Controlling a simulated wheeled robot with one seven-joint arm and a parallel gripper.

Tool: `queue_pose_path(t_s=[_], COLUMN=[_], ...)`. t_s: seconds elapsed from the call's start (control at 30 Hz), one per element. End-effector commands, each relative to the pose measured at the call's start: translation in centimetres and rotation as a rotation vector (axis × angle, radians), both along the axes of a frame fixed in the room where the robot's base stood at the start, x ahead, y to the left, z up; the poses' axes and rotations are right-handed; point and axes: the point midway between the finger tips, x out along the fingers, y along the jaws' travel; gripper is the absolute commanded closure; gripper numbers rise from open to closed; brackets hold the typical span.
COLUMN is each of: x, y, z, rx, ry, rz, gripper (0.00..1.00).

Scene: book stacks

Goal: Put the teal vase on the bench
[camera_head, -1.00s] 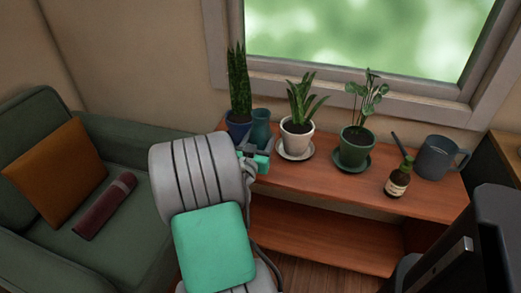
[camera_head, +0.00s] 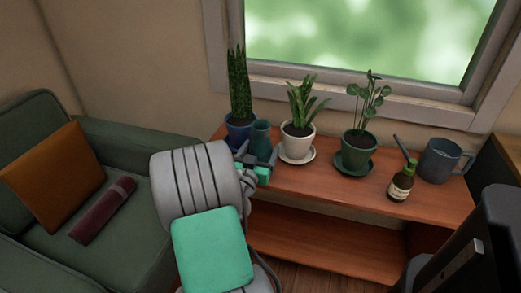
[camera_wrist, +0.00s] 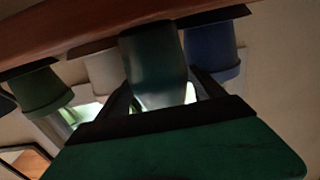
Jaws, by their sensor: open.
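The teal vase (camera_head: 261,136) stands upright on the wooden bench (camera_head: 325,186), near its left end, beside the blue pot of the snake plant. My gripper (camera_head: 258,160) is at the front of the vase, with its fingers open. In the wrist view, which looks upside down, the vase (camera_wrist: 155,60) is between the spread fingers of my gripper (camera_wrist: 163,92), with its base towards the bench (camera_wrist: 75,25). Whether either finger touches the vase I cannot tell. In the head view my gripper hides the vase's lower part.
A snake plant (camera_head: 239,90) in a blue pot, a white potted plant (camera_head: 298,142) and a green potted plant (camera_head: 354,155) stand along the bench. A brown bottle (camera_head: 401,183) and a grey mug (camera_head: 439,160) are at right. A green armchair (camera_head: 125,230) is at left.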

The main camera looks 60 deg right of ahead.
Motion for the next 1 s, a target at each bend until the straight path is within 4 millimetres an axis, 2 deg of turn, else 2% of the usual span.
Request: queue_pose_path(t_s=[0.13,0.17,0.27,0.5,0.6,0.73,0.87,0.93,1.0], x=[0.0,0.0,-0.2,-1.0,-1.4,-1.7,-1.8,-1.5,-0.3], y=[0.0,0.5,2.4,8.8,10.5,11.6,11.9,12.0,12.7], z=[0.7,0.3,0.1,0.2,0.2,0.3,0.2,-0.4,-2.2], rx=[0.000,0.001,0.000,-0.001,0.000,0.000,0.005,0.053,0.182], ry=[0.000,0.001,0.000,0.000,0.000,0.001,-0.001,-0.001,0.017], rz=[0.000,0.003,0.006,0.011,0.008,0.004,-0.001,-0.017,-0.034], gripper=[0.22,0.22,0.22,0.22,0.22,0.22,0.22,0.22,0.22])
